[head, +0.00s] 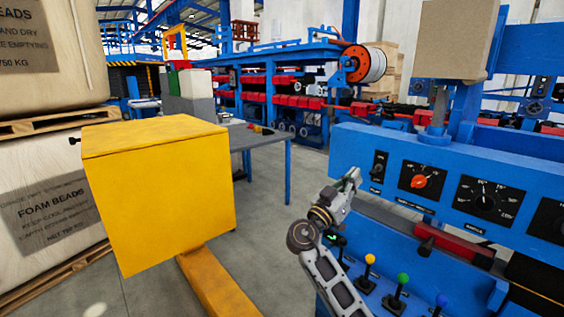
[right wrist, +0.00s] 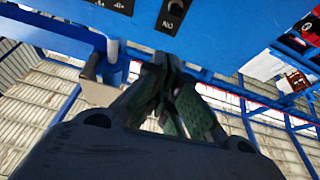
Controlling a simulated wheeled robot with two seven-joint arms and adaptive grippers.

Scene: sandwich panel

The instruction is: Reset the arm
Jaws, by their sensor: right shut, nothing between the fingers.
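My right gripper (head: 347,184) is at the end of my right arm, which comes up from the bottom of the head view. It is in front of the left end of the blue control panel (head: 456,150). In the right wrist view the two fingers (right wrist: 168,75) come together at their tips, with nothing seen between them. The blue panel also shows at the top of that view (right wrist: 215,30). Whether the fingertips touch the panel I cannot tell. My left gripper is not in view.
Levers with yellow, green and blue knobs (head: 402,280) stand close to the right of my forearm. The panel carries a red knob (head: 418,182) and dials. A yellow box (head: 160,190) on a yellow beam stands left. Grey floor (head: 262,215) between them is free.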

